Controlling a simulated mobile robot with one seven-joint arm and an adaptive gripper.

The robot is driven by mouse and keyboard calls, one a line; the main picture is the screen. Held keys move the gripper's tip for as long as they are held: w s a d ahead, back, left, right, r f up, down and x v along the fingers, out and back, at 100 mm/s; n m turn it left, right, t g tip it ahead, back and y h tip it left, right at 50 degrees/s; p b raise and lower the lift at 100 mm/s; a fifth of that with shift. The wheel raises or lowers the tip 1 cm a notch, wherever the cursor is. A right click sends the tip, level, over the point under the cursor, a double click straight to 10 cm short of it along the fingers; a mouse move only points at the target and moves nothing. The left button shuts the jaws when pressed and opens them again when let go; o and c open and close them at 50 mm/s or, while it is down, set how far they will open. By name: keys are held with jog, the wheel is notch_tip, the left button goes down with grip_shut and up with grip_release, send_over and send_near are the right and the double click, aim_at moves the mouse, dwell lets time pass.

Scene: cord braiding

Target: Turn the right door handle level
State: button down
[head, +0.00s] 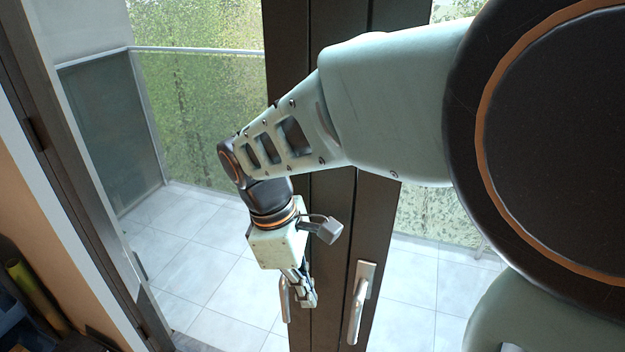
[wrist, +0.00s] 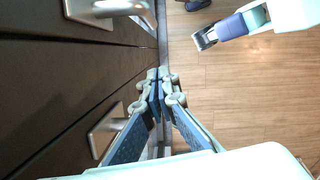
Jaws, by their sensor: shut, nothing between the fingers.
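The right door handle (head: 357,308) is a silver lever on a plate on the dark door frame. It hangs steeply down in the head view. My gripper (head: 308,299) is left of it and apart from it, pointing down, shut and empty. The left handle (head: 284,300) also hangs down, partly hidden behind my gripper. In the wrist view my shut fingers (wrist: 162,82) meet at the middle. The handle at the top (wrist: 115,8) appears to be the right one, clear of the fingertips. The other handle's plate (wrist: 106,130) is beside my fingers, partly covered.
The dark door frames (head: 333,230) stand upright behind my arm, with glass and a tiled balcony (head: 195,290) beyond.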

jog(key=d+f, duration=0.5)
jog(key=f, duration=0.2)
jog(key=shift+s+d, duration=0.4)
